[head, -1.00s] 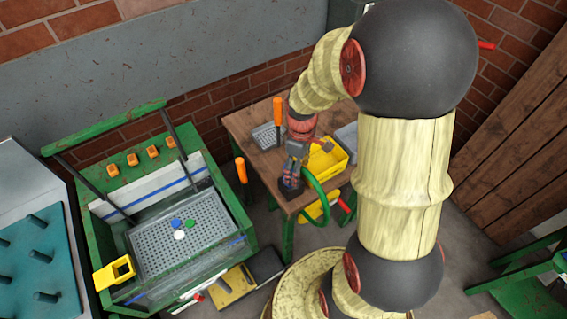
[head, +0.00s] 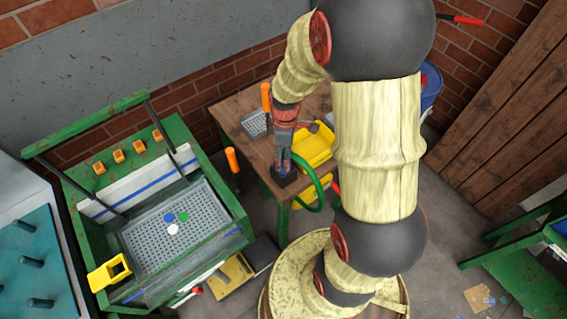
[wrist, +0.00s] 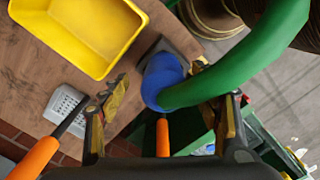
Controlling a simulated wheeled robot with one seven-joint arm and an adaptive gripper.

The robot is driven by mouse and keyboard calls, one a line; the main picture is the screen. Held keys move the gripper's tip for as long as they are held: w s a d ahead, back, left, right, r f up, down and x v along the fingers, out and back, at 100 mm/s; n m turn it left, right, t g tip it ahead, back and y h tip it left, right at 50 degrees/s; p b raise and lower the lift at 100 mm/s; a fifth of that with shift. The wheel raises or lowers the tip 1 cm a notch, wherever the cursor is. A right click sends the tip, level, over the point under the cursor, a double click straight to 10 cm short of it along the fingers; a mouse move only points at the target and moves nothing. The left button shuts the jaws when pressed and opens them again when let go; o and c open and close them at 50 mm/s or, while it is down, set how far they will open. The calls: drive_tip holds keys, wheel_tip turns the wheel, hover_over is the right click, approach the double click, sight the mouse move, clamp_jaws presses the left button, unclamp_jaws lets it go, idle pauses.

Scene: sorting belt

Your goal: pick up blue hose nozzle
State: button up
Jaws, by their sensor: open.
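The blue hose nozzle (wrist: 160,78) is at the end of a thick green hose (wrist: 235,70) in the wrist view. It stands at a dark square base (wrist: 178,48) on the wooden table. My gripper (wrist: 163,80) is open, with one finger to the left of the nozzle and the other to the right, partly hidden behind the hose. I cannot tell whether either finger touches the nozzle. In the head view my gripper (head: 283,158) is down over the dark base (head: 285,179), and the nozzle is largely hidden there.
A yellow bin (head: 309,150) stands close beside my gripper on the wooden table (head: 237,108). A grey basket (head: 254,124) and orange-handled tools (head: 266,97) are near. The green sorting station (head: 240,228) at left holds a perforated tray (head: 208,205) with small discs.

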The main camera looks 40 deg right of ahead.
drive_tip(key=f, duration=0.2)
drive_tip(key=f+b, duration=0.1)
drive_tip(key=f, duration=0.1)
drive_tip(key=shift+a, duration=0.35)
drive_tip(key=shift+c, duration=0.8)
drive_tip(key=c, duration=1.1)
drive_tip(key=shift+c, duration=0.4)
wheel_tip(320, 180, up, 10)
drive_tip(key=shift+r+p, duration=0.1)
drive_tip(key=shift+p, duration=1.05)
